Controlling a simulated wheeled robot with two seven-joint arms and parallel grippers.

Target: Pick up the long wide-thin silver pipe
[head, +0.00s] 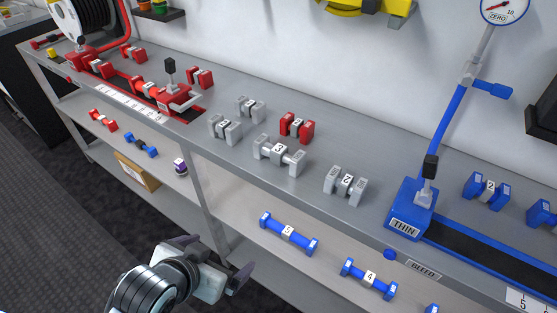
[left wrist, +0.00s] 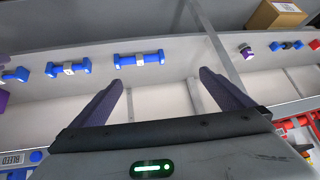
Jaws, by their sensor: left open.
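Several silver pipes lie on the grey bench top in the head view. The longest-looking one (head: 279,154), marked 3, has wide blocky ends joined by a thinner middle. Shorter silver pieces lie around it: one marked 5 (head: 225,128), one behind that (head: 250,108), and one marked 2 (head: 345,186) to the right. My left gripper (head: 218,262) is open and empty, in front of the bench and well below and left of the silver pipes. In the left wrist view its jaws (left wrist: 161,78) are apart with nothing between them; no silver pipe shows there. My right gripper is not in view.
A red piece (head: 296,127) sits close behind the long silver pipe. Blue pipes (head: 289,234) lie on the lower shelf, also in the left wrist view (left wrist: 139,59). A blue THIN station with gauge (head: 410,210) stands right; a red station (head: 175,97) stands left.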

